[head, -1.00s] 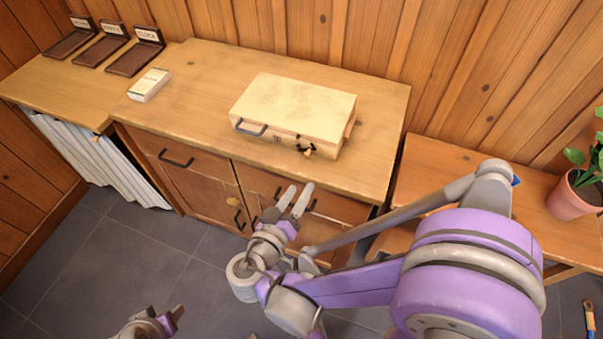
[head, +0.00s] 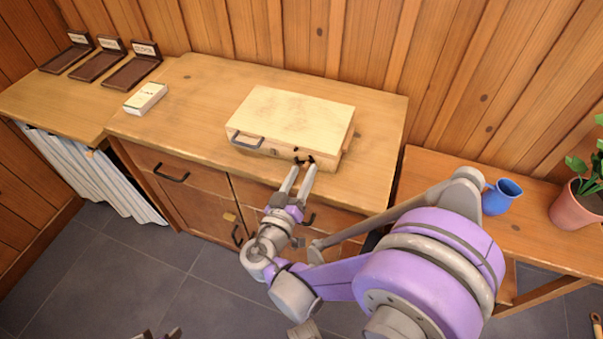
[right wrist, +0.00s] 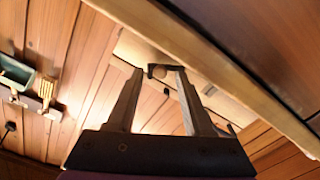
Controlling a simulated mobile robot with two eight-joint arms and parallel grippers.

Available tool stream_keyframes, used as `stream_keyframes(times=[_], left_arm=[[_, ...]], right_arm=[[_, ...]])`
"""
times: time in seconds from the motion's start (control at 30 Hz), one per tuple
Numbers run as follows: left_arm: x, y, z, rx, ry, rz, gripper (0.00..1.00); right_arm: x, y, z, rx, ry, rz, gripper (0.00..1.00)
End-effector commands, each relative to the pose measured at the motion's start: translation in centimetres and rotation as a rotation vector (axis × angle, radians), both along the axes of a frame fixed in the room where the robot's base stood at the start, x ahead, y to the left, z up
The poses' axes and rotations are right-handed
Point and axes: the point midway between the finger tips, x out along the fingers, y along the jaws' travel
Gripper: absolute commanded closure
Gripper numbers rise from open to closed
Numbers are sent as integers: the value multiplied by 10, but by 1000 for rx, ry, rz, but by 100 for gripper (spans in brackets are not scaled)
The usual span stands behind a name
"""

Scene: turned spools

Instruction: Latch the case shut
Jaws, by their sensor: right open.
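The cream case (head: 290,115) lies on the wooden cabinet top with its lid down and a grey handle (head: 246,141) on its front. A small dark latch (head: 303,160) sits on the front, right of the handle; whether it is fastened I cannot tell. My right gripper (head: 303,167) is open, its fingertips close to the latch. In the right wrist view, a dark latch part (right wrist: 156,70) shows between the tips of my right gripper (right wrist: 159,70); contact is unclear. Only the tips of my left gripper (head: 159,333) show, low at the bottom edge, away from the case.
A small white box (head: 146,98) lies left of the case on the cabinet top (head: 195,105). Several labelled dark trays (head: 100,65) stand on the left counter. A blue jug (head: 502,197) and a potted plant (head: 580,203) stand on the right bench. A plank wall rises behind.

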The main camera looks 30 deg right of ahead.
Motion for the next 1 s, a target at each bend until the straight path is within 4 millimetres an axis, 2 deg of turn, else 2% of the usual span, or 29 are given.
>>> stream_keyframes(times=[0.3,0.6,1.0], left_arm=[[0,0,0,0,0,0,43],[0,0,0,0,0,0,43],[0,0,0,0,0,0,43]], right_arm=[[2,-2,0,0,0,1,48],[2,-2,0,0,0,0,100],[2,-2,1,-11,14,1,100]])
